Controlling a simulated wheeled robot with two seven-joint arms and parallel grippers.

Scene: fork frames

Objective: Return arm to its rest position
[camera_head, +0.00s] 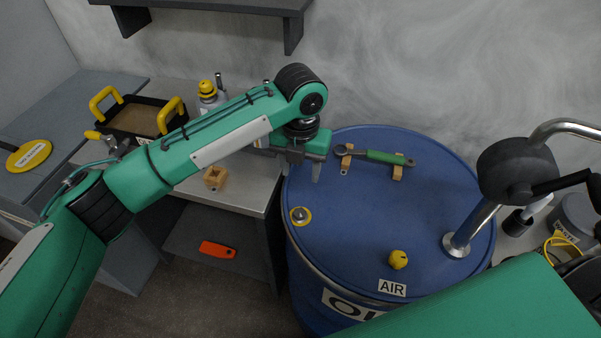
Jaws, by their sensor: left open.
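My left arm, green with black joints, reaches in from the left across the bench. Its grey gripper (300,163) hangs at the left rim of the blue drum (345,222). The jaws are open and one finger points down over the drum top; the other is partly hidden. I see nothing held. A tool with a green handle (388,157) lies on two small wooden blocks on the drum, to the right of the gripper and apart from it. A green part of my right arm fills the lower right; its gripper is out of view.
A pump with a bent pipe (516,170) stands on the drum's right side. A yellow knob (398,260) and an AIR label are near its front. A yellow-handled tray (135,118) and a wooden block (215,178) are left. A dark shelf (230,4) overhangs behind.

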